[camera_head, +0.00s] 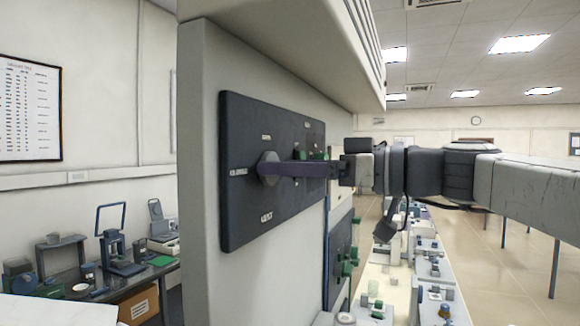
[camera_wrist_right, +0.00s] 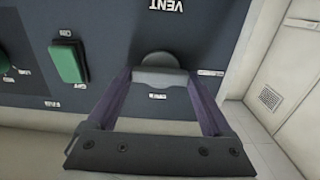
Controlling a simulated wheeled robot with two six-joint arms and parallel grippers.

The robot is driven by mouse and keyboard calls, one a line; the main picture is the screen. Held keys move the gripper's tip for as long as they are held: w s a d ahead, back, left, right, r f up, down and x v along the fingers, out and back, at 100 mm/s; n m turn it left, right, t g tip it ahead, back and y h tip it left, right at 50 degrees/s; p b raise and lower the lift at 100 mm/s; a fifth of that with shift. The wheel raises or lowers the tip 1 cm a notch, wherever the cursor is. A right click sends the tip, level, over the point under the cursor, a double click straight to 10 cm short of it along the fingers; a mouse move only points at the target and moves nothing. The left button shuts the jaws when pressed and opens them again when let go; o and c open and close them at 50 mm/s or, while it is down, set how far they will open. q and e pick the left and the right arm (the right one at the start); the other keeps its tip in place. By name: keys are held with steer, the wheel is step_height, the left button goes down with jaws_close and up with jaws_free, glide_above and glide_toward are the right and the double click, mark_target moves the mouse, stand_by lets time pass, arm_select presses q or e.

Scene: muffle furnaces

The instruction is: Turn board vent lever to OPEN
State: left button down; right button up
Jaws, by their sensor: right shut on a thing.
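The dark board (camera_head: 240,205) is fixed to the side of a grey cabinet. On it, the vent lever has a round grey hub (camera_head: 267,161), with small labels above, left and below that are too small to read. In the right wrist view the lever's grey bar (camera_wrist_right: 160,78) sits below its hub, under the word VENT. My right gripper (camera_head: 277,169) comes in from the right, and its purple fingers reach the lever. In the wrist view my right gripper (camera_wrist_right: 160,84) is shut on the lever's bar, one finger at each end. The lever's exact angle is hard to tell.
Green switches (camera_head: 318,153) sit on the board near my right gripper; one green switch (camera_wrist_right: 67,63) shows left of the lever. A lower panel (camera_head: 340,262) with green knobs stands behind. A bench (camera_head: 165,268) with instruments is at left. Open floor lies at right.

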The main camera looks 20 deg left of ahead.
steer(key=m+b, duration=0.1)
steer(key=m, duration=0.5)
steer(key=m+b, duration=0.2)
steer(key=m, duration=0.4)
steer(key=m+b, duration=0.1)
steer(key=m, duration=0.5)
steer(key=shift+w+f+b, duration=0.1)
steer(key=shift+w+b, duration=0.15)
steer(key=shift+b, duration=0.1)
stand_by(0.5)
steer(key=o, duration=1.1)
steer(key=shift+o, duration=0.2)
